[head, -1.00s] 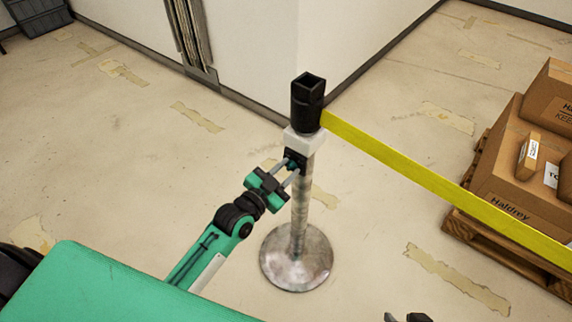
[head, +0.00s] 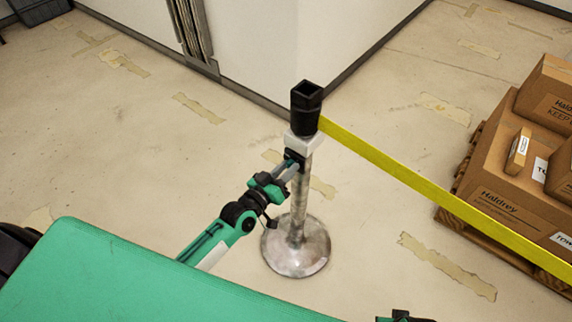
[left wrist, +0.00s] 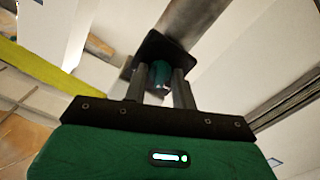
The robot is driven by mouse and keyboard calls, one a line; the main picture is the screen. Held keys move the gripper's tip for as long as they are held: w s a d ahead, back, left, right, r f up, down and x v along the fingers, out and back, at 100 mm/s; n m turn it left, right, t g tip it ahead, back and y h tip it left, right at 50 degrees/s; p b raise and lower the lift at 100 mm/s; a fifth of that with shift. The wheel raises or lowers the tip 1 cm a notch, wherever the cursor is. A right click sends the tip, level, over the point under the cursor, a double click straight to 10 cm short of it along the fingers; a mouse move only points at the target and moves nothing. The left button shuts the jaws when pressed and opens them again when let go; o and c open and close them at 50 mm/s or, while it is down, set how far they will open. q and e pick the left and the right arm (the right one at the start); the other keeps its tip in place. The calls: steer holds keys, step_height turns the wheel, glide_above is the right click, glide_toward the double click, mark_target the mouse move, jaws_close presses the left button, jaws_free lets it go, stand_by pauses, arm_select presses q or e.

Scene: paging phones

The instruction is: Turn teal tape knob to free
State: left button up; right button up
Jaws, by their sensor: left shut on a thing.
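The barrier post (head: 299,205) stands upright on a round metal base, with a black tape head (head: 305,108) and a pale collar (head: 302,142) on top. The teal knob (left wrist: 159,75) sits on a dark plate (left wrist: 165,48) on the post, seen in the left wrist view between my fingers. My left gripper (head: 292,163) reaches the post just below the collar and is shut on the knob. In the head view the fingers mostly hide the knob. My right gripper (head: 405,317) shows only as a small dark part at the bottom edge; its jaws cannot be made out.
Yellow tape (head: 430,180) runs from the tape head to the lower right. Cardboard boxes (head: 500,200) sit on a wooden pallet (head: 455,222) at the right. A white wall (head: 290,40) stands behind the post.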

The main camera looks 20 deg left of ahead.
arm_select(q)
steer(key=shift+n+p, duration=0.55)
steer(key=shift+n, duration=1.45)
arm_select(e)
steer(key=shift+s+f, duration=0.15)
steer(key=shift+f, duration=0.55)
steer(key=shift+s+f, duration=0.15)
steer(key=shift+f, duration=0.7)
arm_select(q)
steer(key=o, duration=0.6)
steer(key=shift+o, duration=0.2)
steer(key=v, duration=1.3)
steer(key=shift+s+a, duration=0.15)
steer(key=shift+s, duration=0.2)
arm_select(e)
steer(key=shift+s+r, duration=0.1)
steer(key=shift+r, duration=0.15)
